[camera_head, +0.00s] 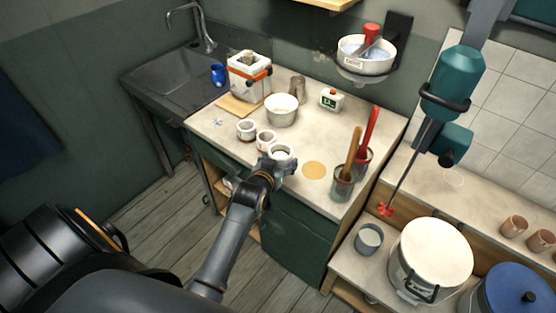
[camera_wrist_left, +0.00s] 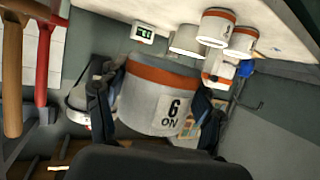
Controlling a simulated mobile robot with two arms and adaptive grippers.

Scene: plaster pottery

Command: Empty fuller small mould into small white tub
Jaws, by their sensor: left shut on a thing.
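My left gripper (camera_head: 277,161) is shut on a white round mould (camera_head: 283,151) at the counter's front edge. In the left wrist view, which is upside down, the held mould (camera_wrist_left: 150,95) shows an orange band and a number label between my fingers (camera_wrist_left: 155,108). It looks upright; I cannot tell whether it is lifted, and its fill is unclear. Two similar small moulds stand to its left, one nearer (camera_head: 266,140) and one farther (camera_head: 246,130). A small white tub (camera_head: 281,115) stands behind them. My right gripper is not in view.
Pots with red and wooden-handled tools (camera_head: 343,187) stand to the right, beyond an orange disc (camera_head: 314,170). A white bucket with an orange band (camera_head: 250,84), a timer (camera_head: 331,99) and a brownish cup (camera_head: 297,88) are behind. A mixer (camera_head: 450,85) hangs at right.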

